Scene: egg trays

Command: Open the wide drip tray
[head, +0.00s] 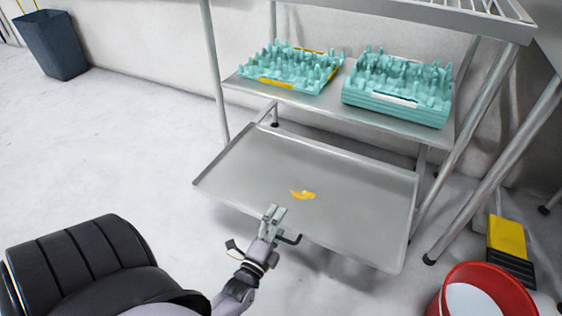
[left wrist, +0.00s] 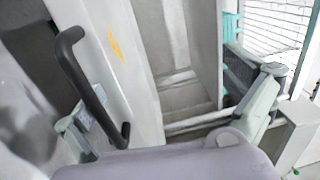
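The wide drip tray (head: 345,205) is a flat grey metal tray low under the rack, reaching well out in front of the shelf above. A yellow smear (head: 303,195) lies on it. Its black bar handle (head: 291,239) shows at the front edge, partly hidden by my left gripper (head: 274,212). In the left wrist view, the black handle (left wrist: 92,88) stands between the two spread fingers, nearer the left one. My left gripper (left wrist: 168,115) is open there, and I see no grip on the handle. My right gripper is not in view.
Turquoise egg trays (head: 290,69) and a turquoise stack (head: 397,88) sit on the shelf (head: 330,103) above. A red bucket (head: 482,293) and a yellow-black item (head: 508,245) stand at right. A dark bin (head: 52,45) is far left.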

